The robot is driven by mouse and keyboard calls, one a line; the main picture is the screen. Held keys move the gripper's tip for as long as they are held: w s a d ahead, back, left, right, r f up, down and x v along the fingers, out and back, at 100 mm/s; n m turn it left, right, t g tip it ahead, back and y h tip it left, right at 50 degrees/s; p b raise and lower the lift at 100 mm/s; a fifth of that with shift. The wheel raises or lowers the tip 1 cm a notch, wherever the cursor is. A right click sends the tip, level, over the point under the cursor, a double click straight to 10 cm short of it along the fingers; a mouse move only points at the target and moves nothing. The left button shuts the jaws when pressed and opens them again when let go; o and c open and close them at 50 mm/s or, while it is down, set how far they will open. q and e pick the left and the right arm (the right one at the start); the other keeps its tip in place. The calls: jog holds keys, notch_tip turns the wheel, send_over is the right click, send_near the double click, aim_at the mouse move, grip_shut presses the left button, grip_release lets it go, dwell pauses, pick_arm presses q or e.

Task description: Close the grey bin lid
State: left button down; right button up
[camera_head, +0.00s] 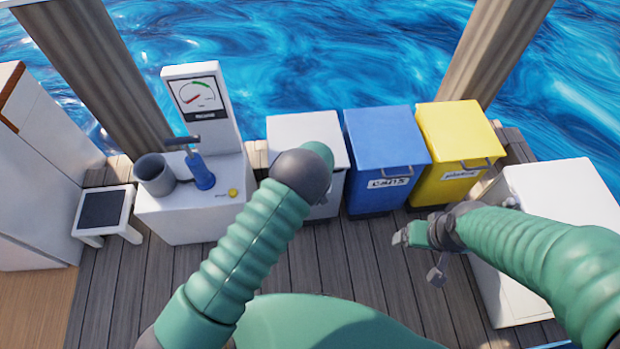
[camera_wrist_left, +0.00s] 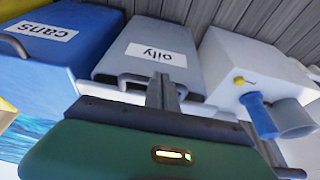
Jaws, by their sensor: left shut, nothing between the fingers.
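The grey bin (camera_head: 297,128) stands at the left end of the bin row in the head view. Its lid looks flat, about level with the lids beside it. My left arm covers much of its front. In the left wrist view, which is turned upside down, the grey bin (camera_wrist_left: 180,44) shows its "oily" label and front handle. My left gripper (camera_wrist_left: 163,82) is shut and empty in front of the handle and lid edge; I cannot tell if it touches. The arm hides it in the head view. My right gripper (camera_head: 412,250) hangs over the deck; its fingers are unclear.
The blue cans bin (camera_head: 385,140) and yellow bin (camera_head: 458,135) stand right of the grey bin. A white stand with a gauge (camera_head: 197,100), blue pump (camera_head: 200,172) and grey cup (camera_head: 154,174) is at left. A white box (camera_head: 565,190) is at right. Deck between is clear.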

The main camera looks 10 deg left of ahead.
pick_arm(q)
jog(key=f+b, duration=0.1)
jog(key=f, duration=0.2)
jog(key=f+b, duration=0.1)
jog(key=f, duration=0.1)
jog(key=shift+s+f+b, duration=0.25)
jog(key=shift+s+b, duration=0.05)
pick_arm(e)
jog(key=f, duration=0.3)
jog(key=shift+s+f, duration=0.35)
pick_arm(q)
jog(key=shift+d, duration=0.15)
pick_arm(e)
jog(key=shift+d, duration=0.25)
